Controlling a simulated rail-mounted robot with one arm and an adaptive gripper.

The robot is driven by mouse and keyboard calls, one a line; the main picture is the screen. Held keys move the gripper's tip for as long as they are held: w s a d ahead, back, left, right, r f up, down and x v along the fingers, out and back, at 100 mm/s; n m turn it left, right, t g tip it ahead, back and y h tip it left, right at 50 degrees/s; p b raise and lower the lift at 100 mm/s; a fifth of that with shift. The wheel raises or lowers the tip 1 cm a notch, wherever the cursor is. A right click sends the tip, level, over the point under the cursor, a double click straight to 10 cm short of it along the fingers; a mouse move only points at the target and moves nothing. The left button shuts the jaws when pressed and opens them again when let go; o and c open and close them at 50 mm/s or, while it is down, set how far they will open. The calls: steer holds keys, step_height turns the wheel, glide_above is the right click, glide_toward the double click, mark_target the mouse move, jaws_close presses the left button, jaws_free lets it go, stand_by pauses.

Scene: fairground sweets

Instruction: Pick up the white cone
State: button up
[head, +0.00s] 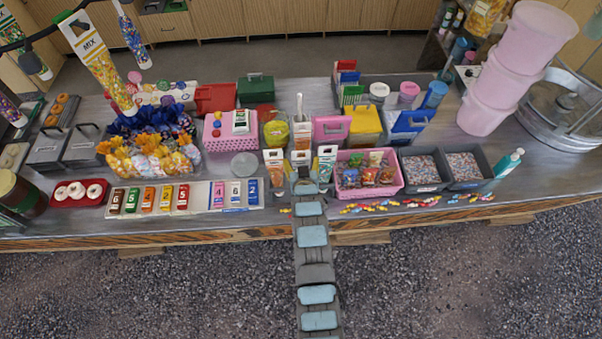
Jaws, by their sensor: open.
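A white container (302,136), which looks like the white cone, stands near the middle of the counter, with a pale scoop-like handle (300,106) rising behind it. My gripper (301,158) is at the end of my arm, just in front of the white container and overlapping its lower part in the picture. Its jaws are open. Whether the fingers are around the container or only in front of it cannot be told. An orange-marked cone (275,166) stands close on the left, and a green-marked cone (327,162) close on the right.
A clear round lid (244,165) and a row of numbered packets (164,198) lie on the left. Wrapped sweets (378,207) are scattered at the front right edge. Boxes and jars crowd the back.

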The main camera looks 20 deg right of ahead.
mark_target(302, 151)
steer(key=shift+w+f, duration=0.1)
steer(key=shift+w, duration=0.25)
steer(key=shift+d, duration=0.1)
steer(key=c, duration=1)
steer(key=shift+c, duration=0.2)
steer(key=shift+r+b, duration=1.35)
steer(key=shift+r, duration=3.6)
steer(key=shift+s+r, duration=0.1)
